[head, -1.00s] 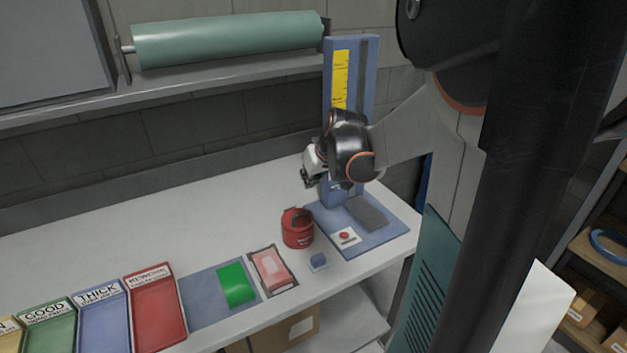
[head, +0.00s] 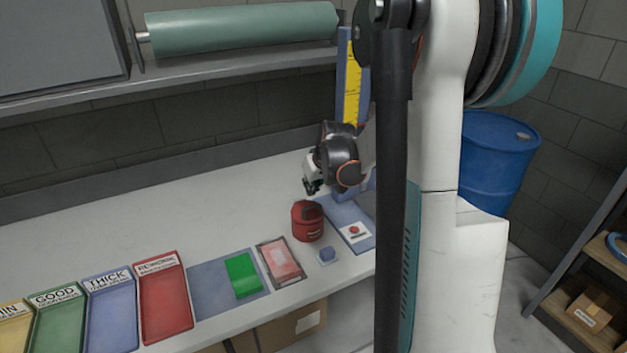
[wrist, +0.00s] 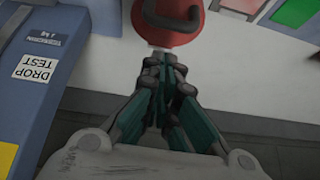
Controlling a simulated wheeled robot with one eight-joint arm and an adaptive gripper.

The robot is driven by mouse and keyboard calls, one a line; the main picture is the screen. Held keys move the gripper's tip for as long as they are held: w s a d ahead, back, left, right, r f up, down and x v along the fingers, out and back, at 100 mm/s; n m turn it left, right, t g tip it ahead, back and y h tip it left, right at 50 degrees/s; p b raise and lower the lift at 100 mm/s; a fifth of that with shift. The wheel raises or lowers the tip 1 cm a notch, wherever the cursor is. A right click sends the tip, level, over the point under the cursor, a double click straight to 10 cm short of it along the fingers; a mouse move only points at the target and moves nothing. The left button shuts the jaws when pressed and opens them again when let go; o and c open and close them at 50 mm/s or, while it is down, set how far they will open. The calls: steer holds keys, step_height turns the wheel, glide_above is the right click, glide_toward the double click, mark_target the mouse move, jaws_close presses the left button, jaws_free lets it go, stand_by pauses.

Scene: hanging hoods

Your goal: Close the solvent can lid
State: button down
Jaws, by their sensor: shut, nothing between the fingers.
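The red solvent can (head: 307,224) stands upright on the white bench, at its front right part. In the wrist view the can (wrist: 165,22) is at the top edge, partly cut off, with a dark curved handle (wrist: 172,14) across it. Whether its lid is open or shut is too small to tell. My gripper (head: 312,189) is just above and behind the can in the head view. In the wrist view my gripper (wrist: 164,60) has its fingertips together with nothing between them, close to the can's near edge. I cannot tell whether they touch it.
The blue drop-test stand (head: 349,85) rises behind my wrist; it fills the left of the wrist view (wrist: 50,60). A small blue block (head: 327,254), a pink packet (head: 281,261) and a green block (head: 243,275) lie near the can. The bench's left rear is clear.

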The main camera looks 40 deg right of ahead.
mark_target(313, 206)
steer(key=shift+s+a+f+b, duration=0.1)
steer(key=shift+s+f+b, duration=0.1)
steer(key=shift+f, duration=0.4)
steer(key=shift+s+f+b, duration=0.1)
steer(key=shift+s+f, duration=0.1)
steer(key=shift+f, duration=0.4)
steer(key=shift+s+a+f+b, duration=0.15)
steer(key=shift+s+f+b, duration=0.45)
steer(key=shift+f, duration=0.25)
steer(key=shift+w+r, duration=0.1)
steer(key=shift+r, duration=0.1)
